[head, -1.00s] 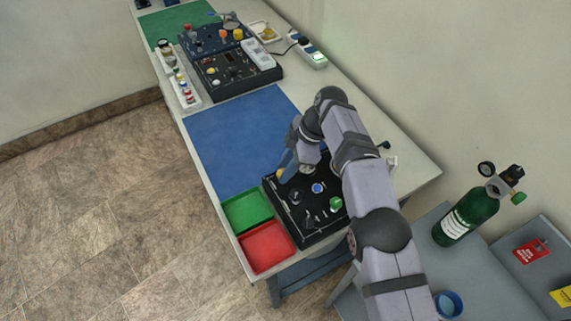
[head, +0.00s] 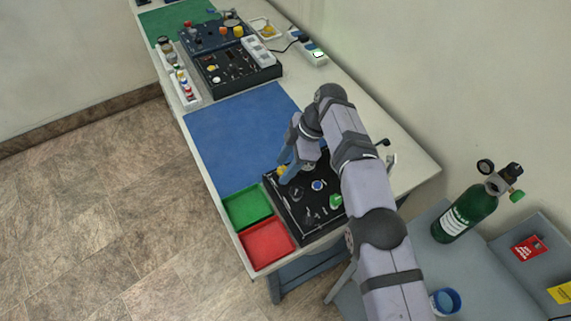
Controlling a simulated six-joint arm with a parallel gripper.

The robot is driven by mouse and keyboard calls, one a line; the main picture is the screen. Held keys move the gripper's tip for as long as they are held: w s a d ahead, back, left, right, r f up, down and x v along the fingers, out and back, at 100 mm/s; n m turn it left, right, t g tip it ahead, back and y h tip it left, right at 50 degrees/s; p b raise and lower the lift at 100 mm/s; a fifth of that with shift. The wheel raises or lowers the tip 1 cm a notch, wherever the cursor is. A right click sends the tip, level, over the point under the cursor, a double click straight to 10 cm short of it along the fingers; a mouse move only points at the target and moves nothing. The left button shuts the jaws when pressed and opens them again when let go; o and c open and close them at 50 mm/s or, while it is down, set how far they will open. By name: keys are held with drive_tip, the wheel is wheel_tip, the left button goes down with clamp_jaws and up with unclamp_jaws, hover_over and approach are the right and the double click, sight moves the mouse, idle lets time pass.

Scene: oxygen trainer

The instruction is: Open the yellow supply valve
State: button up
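The yellow supply valve (head: 281,170) is a small yellow knob at the far left corner of the black trainer panel (head: 270,195). It is partly hidden by my gripper. My gripper (head: 287,177) points down at that corner, its blue-grey fingers right beside the yellow knob. At this size I cannot tell whether the fingers touch the knob or how far apart they are. A blue knob (head: 318,185) and a green knob (head: 335,201) also sit on the panel.
A green tray (head: 246,208) and a red tray (head: 266,245) lie left of the panel. A blue mat (head: 235,135) lies behind it, mostly bare. Other panels (head: 235,70) stand farther back.

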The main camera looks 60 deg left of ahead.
drive_tip(key=shift+w+d+r, duration=0.1)
drive_tip(key=shift+w+r, duration=0.2)
drive_tip(key=shift+r, duration=0.3)
drive_tip(key=p+v, duration=0.4)
drive_tip(key=v, duration=0.2)
idle(0.3)
